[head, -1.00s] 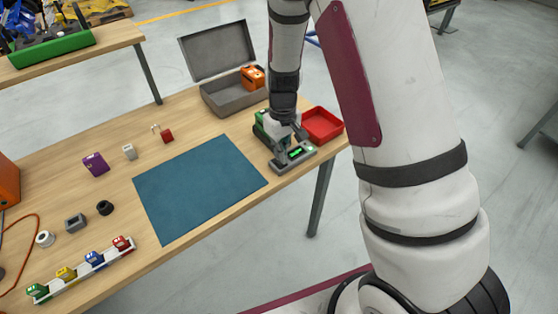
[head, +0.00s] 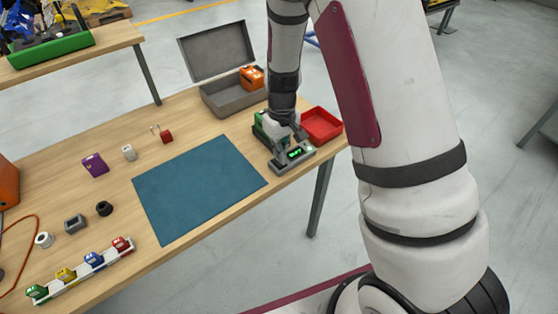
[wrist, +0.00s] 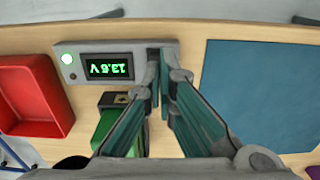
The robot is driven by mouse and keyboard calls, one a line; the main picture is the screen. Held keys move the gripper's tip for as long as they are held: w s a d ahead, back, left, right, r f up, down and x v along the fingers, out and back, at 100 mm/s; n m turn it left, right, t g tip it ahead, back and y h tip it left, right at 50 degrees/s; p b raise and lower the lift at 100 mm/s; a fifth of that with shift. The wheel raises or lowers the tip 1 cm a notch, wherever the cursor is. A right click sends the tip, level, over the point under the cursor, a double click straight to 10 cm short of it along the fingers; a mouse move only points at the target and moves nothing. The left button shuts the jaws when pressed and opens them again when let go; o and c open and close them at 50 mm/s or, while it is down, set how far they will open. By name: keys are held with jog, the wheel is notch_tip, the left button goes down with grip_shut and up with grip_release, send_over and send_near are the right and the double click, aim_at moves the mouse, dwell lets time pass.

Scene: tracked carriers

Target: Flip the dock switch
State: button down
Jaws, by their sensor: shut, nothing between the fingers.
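The dock (head: 301,160) is a grey unit near the table's front right edge. In the wrist view the dock (wrist: 133,47) has a lit display reading 13.6 V, upside down, and a glowing pale green lamp (wrist: 67,58) at its left end. My gripper (wrist: 162,72) is shut and empty, with its fingertips at the dock's right end, beside the display. In the head view my gripper (head: 279,143) is over the dock's left part. The switch cannot be made out; the fingers cover that end. I cannot tell whether they touch it.
A green block (wrist: 121,130) stands close beside the dock and fingers. A red tray (head: 322,124) lies behind the dock, and an open grey case (head: 232,98) stands farther back. A blue mat (head: 200,187) lies clear to the left.

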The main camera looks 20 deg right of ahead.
jog(key=shift+f+b, duration=0.65)
jog(key=shift+f, duration=0.45)
dwell(0.9)
jog(key=shift+r, duration=0.15)
jog(key=shift+r+p, duration=1.9)
jog(key=shift+r, duration=1.5)
